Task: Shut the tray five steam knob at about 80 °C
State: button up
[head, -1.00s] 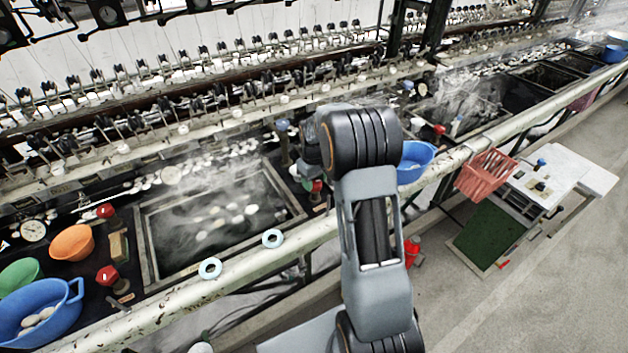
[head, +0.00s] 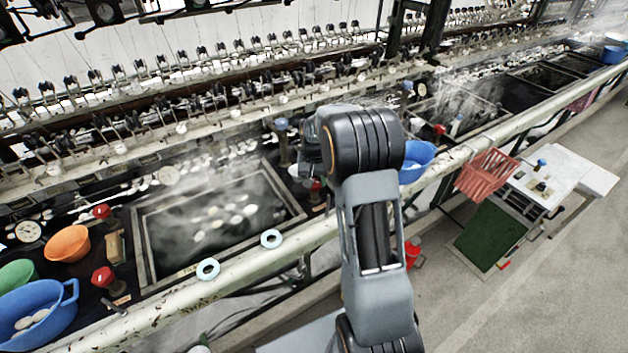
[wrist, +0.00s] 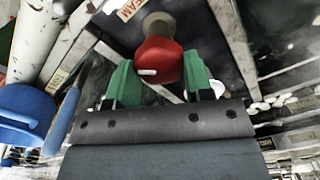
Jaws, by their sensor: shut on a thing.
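A red knob (wrist: 158,60) fills the middle of the wrist view, beside a plate lettered STEAM (wrist: 131,8). My gripper (wrist: 159,78) has its green fingers on both sides of this knob and is shut on it. In the head view my arm hides most of the gripper; a red knob (head: 316,184) shows just left of the arm. A basin (head: 144,245) of steaming water with floating white cocoons lies left of it.
Other red knobs (head: 103,277) stand left of the basin, near orange (head: 67,243), green and blue (head: 38,312) bowls. Two pale rings (head: 271,238) sit on the front rail. A blue bowl (head: 416,160) and a red basket (head: 487,174) are right of my arm.

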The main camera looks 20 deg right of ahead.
jog(key=shift+m, duration=0.4)
jog(key=o, duration=0.9)
jog(key=shift+d, duration=0.1)
jog(key=shift+r, duration=0.15)
notch_tip(320, 180, up, 14)
jog(key=shift+f, duration=0.2)
